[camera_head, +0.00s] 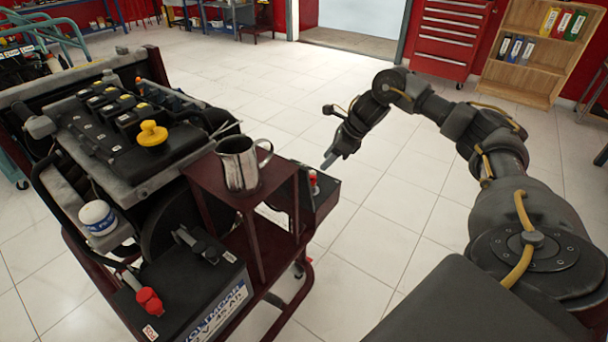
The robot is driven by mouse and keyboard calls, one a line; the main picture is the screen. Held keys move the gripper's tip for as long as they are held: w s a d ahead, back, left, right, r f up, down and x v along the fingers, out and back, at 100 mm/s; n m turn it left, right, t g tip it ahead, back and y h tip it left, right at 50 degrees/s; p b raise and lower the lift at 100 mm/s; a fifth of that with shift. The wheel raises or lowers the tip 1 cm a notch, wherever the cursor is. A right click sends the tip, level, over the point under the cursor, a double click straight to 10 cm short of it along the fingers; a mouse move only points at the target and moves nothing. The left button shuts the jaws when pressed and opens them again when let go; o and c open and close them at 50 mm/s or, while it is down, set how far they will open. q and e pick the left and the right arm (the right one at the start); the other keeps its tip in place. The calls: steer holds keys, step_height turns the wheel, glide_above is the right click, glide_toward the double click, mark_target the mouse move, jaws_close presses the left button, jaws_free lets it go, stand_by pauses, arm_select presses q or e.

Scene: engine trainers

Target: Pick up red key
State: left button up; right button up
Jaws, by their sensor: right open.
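A small red key (313,179) stands upright on the dark control box at the right side of the engine trainer. My right gripper (331,158) is just above and to the right of the red key, with its fingers pointing down and to the left. It is open, and I see no object in it. It looks apart from the key, though the exact gap is hard to judge. My left gripper is out of view.
A metal jug (238,165) stands on a dark red stand left of the key. The engine (125,130) and a battery (190,290) with a red terminal cover (148,300) are further left. Open tiled floor (370,240) lies to the right.

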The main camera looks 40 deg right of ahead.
mark_target(312, 177)
steer(key=shift+x, duration=2.75)
